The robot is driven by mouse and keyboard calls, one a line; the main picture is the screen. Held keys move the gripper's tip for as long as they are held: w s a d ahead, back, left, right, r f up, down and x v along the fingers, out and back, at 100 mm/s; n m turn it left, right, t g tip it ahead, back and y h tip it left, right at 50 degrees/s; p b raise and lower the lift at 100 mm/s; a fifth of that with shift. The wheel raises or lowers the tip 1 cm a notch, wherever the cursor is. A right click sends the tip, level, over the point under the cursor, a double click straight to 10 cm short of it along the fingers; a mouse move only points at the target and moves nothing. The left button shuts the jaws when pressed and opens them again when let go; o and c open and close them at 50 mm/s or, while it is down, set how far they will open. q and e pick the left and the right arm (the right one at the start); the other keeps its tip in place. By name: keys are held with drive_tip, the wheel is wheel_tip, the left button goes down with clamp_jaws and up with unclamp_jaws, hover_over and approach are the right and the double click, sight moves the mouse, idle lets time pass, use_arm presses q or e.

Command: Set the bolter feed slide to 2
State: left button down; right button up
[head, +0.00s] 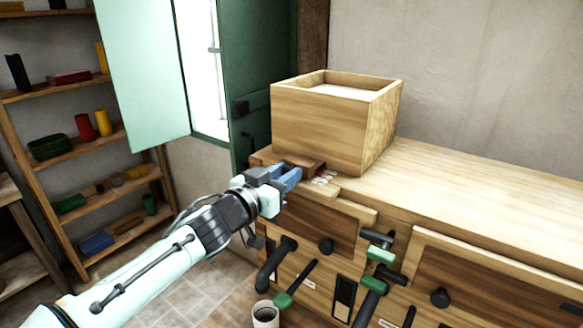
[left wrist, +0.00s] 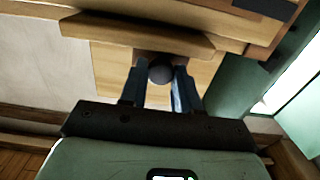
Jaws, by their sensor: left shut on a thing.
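The bolter feed slide (head: 308,164) is a reddish-brown wooden piece at the foot of a square wooden hopper box (head: 318,122) on the bench. A small pale plate with marks (head: 322,180) lies beside it; the marks are too small to read. My left gripper (head: 292,178), with blue fingers, is at the slide's front. In the left wrist view the fingers (left wrist: 160,92) are shut on a dark round knob (left wrist: 161,71), which the gripper hides in the head view. The slide's setting cannot be read. My right gripper is not in view.
The bench front has dark knobs (head: 326,247), black levers and green-gripped handles (head: 380,254) below my left gripper. The bench top (head: 480,190) is clear to the right. A green shutter (head: 262,70) stands behind the hopper; shelves (head: 75,155) stand at the left.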

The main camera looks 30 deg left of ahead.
use_arm(q)
drive_tip(key=shift+w, duration=0.1)
drive_tip(key=c, duration=0.8)
unclamp_jaws()
drive_tip(key=shift+c, duration=0.2)
drive_tip(key=s+a+p, duration=0.1)
drive_tip(key=s+p, duration=0.2)
drive_tip(key=s, duration=1)
drive_tip(key=shift+s+p, duration=0.2)
drive_tip(key=shift+p, duration=0.1)
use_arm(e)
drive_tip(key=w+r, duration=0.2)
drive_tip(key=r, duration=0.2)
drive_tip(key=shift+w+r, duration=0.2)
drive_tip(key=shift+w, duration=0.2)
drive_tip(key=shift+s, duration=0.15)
